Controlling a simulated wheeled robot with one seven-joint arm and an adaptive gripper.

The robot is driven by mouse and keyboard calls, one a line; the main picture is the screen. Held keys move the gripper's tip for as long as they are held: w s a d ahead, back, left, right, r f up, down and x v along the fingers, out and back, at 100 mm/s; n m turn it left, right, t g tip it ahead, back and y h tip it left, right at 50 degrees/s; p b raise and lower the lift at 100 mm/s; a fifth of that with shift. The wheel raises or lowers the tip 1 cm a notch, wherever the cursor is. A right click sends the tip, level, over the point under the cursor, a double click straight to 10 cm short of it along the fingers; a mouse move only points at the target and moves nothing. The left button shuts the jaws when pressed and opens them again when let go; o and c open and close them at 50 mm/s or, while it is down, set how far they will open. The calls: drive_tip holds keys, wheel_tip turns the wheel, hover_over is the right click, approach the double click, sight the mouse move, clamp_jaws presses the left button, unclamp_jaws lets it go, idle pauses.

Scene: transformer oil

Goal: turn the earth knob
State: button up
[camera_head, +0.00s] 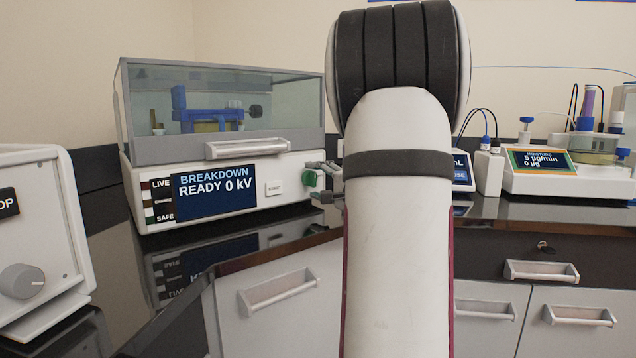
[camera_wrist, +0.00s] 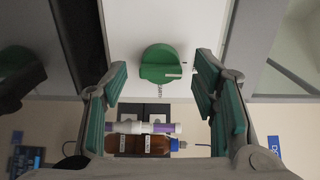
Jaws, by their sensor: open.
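The earth knob is a green round knob with a raised grip bar, on the right of the white breakdown tester's front (camera_head: 231,206). In the head view the knob (camera_head: 310,179) is partly covered by my gripper (camera_head: 322,181). In the wrist view the knob (camera_wrist: 160,62) lies ahead, between my two green-padded fingers (camera_wrist: 161,74). The fingers are open, one on each side, with a gap to the knob on both sides. I cannot tell how far their tips are from the panel. The tester's screen (camera_head: 216,187) reads "BREAKDOWN READY 0 kV".
My arm blocks the middle of the head view. The tester's glass-sided cover (camera_head: 225,108) with its handle (camera_head: 247,148) is above the panel. A white unit with a grey knob (camera_head: 21,281) stands at left. Another instrument (camera_head: 541,184) stands at right on the dark bench.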

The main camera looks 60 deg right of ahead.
drive_tip(key=v, duration=1.2)
drive_tip(key=shift+w, duration=0.1)
